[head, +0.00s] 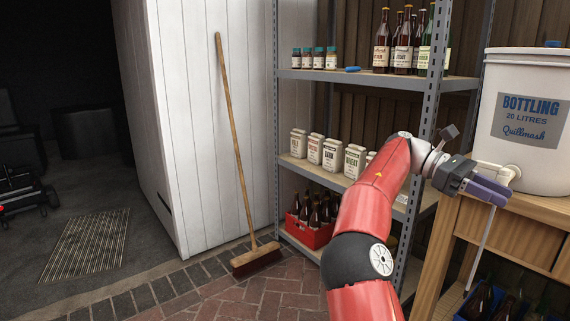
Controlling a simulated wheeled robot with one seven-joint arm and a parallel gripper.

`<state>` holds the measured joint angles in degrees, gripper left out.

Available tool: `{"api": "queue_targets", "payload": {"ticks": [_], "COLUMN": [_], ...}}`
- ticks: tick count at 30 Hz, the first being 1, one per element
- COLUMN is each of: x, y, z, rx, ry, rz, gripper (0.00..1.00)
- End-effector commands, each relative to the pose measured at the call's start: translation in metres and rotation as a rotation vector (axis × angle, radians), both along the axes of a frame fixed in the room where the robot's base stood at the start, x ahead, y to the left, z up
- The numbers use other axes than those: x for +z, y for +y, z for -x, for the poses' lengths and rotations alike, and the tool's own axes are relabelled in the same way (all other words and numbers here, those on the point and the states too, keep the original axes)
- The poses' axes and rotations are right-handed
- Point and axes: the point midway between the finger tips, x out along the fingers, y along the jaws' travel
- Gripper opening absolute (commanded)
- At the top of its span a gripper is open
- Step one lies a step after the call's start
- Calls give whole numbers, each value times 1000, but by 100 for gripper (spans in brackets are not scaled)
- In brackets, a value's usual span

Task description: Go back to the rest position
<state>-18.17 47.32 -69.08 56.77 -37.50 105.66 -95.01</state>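My red arm reaches up and to the right in the head view. My gripper (488,189) is at its end, beside the tap (502,172) of the white bottling bucket (525,95). The gripper's end looks dark with a purple-blue part. I cannot tell whether the fingers are open or shut, or whether they touch the tap. A thin pale tube (479,245) hangs down just below the gripper. Its upper end is hidden, so I cannot tell what it hangs from.
The bucket stands on a wooden bench (500,222). A blue crate of bottles (470,305) is below it. Behind my arm, a metal shelf (432,80) holds jars, bottles, white cartons and a red crate (310,232). A broom (236,140) leans on the white wall.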

Motion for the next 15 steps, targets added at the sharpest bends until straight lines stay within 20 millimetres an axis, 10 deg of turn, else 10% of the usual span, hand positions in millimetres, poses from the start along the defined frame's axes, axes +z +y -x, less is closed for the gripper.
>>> {"api": "queue_targets", "payload": {"ticks": [9,15], "x": [-44,-98], "y": [-47,-43], "z": [45,75], "rx": [11,-5], "ry": [-281,-620], "rz": [-166,-331], "gripper": [33,33]}}
